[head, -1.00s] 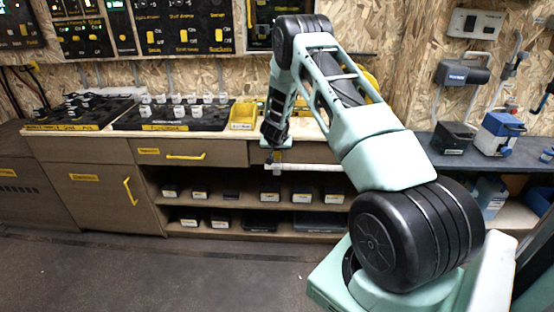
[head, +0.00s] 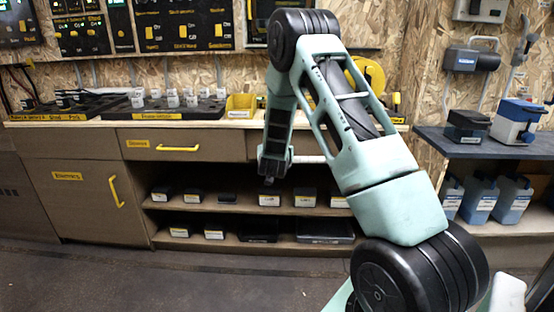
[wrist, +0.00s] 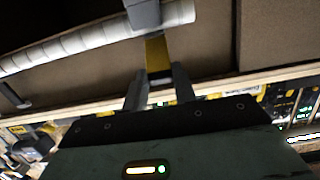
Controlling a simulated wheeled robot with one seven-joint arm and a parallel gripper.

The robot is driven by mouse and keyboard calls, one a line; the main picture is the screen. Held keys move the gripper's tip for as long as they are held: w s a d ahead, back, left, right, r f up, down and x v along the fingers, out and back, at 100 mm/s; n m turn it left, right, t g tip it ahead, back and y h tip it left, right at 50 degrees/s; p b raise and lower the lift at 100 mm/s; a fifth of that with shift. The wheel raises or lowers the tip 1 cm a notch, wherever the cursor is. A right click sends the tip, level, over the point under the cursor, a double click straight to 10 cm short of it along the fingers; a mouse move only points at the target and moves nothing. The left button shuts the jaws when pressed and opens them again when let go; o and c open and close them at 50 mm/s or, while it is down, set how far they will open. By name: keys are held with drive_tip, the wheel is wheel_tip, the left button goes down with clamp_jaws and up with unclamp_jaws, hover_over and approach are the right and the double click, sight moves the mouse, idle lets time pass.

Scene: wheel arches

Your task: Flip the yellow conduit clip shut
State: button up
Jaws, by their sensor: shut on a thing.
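The yellow conduit clip (wrist: 156,54) shows in the wrist view as a yellow flap hanging from a grey block (wrist: 144,14) at the white ribbed conduit (wrist: 92,38). My gripper (wrist: 159,74) has its two grey fingers on either side of the flap's lower end and is shut on it. The flap stands away from the conduit. In the head view my gripper (head: 270,179) is low in front of the open shelf, below the counter edge. A short piece of the conduit (head: 309,160) shows to its right. The clip cannot be made out there.
A wooden counter (head: 75,126) with drawers runs along the wall. The open shelves (head: 240,211) below hold several small boxes. A yellow bin (head: 240,106) stands on the counter. A dark side bench (head: 480,150) carries devices at right. The floor in front is clear.

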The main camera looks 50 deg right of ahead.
drive_tip(key=f+t+h+b, duration=0.1)
drive_tip(key=h+b, duration=0.1)
drive_tip(key=b, duration=0.3)
drive_tip(key=f+t+h+b, duration=0.2)
drive_tip(key=b, duration=0.3)
drive_tip(key=a+f+t+h+b, duration=0.1)
drive_tip(key=f+t+b, duration=0.1)
drive_tip(key=b, duration=0.4)
drive_tip(key=shift+s+h, duration=0.4)
drive_tip(key=o, duration=1)
